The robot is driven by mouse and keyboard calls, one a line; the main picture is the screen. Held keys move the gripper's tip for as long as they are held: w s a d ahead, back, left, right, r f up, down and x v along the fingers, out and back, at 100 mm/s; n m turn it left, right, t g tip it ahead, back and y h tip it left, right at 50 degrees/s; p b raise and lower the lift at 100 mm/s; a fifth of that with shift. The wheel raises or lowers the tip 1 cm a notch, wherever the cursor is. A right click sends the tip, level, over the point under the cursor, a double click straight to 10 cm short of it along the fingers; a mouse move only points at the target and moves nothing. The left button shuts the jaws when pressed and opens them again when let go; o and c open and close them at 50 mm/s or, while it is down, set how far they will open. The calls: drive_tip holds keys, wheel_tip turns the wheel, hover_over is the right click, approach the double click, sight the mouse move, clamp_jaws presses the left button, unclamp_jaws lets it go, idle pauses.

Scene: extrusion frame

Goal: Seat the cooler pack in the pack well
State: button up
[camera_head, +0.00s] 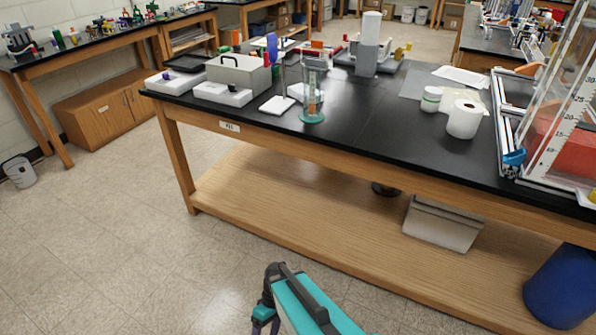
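I cannot make out for certain either the cooler pack or the pack well. A clear-walled frame (548,100) with metal rails stands on the right end of the bench, cut off by the picture edge. A red block (562,148) shows behind its clear, scaled panel. A teal part with a black bar along it, which looks like my own arm, rises from the bottom edge. A dark, curved end, probably my gripper (268,298), shows beside it over the open floor, well below and apart from the bench. Its fingers are not clear enough to show whether it is open or shut.
The black-topped bench (365,125) has a clear middle. A grey metal box (240,73), a glass cylinder (312,95) and a paper roll (464,119) stand on it. A grey bin (442,224) and a blue drum (562,285) are below. Floor is free at left.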

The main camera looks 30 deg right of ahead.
drive_tip(key=s+d+f+m+g+h+b, duration=0.1)
drive_tip(key=s+d+f+m+h, duration=0.2)
drive_tip(key=s, duration=0.6)
drive_tip(key=shift+s+f+m+h, duration=0.15)
drive_tip(key=shift+f+m+h, duration=0.85)
drive_tip(key=shift+f, duration=0.7)
drive_tip(key=shift+d, duration=0.1)
